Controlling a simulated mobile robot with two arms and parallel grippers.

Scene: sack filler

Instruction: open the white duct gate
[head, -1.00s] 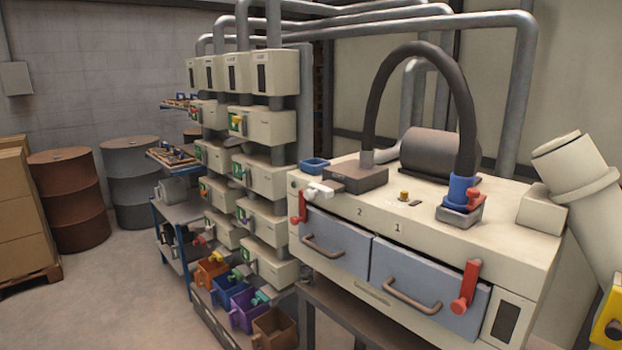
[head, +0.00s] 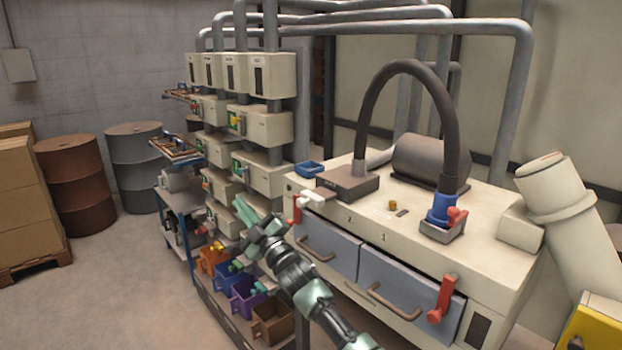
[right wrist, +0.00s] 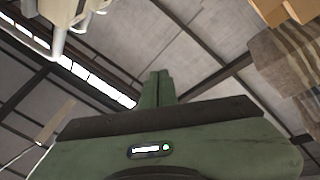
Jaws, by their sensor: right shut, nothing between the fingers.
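A thick white duct (head: 572,200) slants down at the right edge of the head view. A yellow box (head: 597,332) with a dark knob is on its lower part, cut off by the frame. I cannot tell whether this is the gate, or whether it is open. My right gripper (head: 243,209) is shut and empty, with its green fingers pointing up and left in front of the stacked feeder boxes, far from the white duct. Its closed fingers also show in the right wrist view (right wrist: 155,88), against the ceiling. My left gripper is out of view.
A cream cabinet (head: 480,266) with two grey drawers and red levers stands between my right gripper and the white duct. Feeder boxes (head: 265,126) rise at centre left, above coloured bins (head: 270,322). Barrels and cartons stand left; floor there is open.

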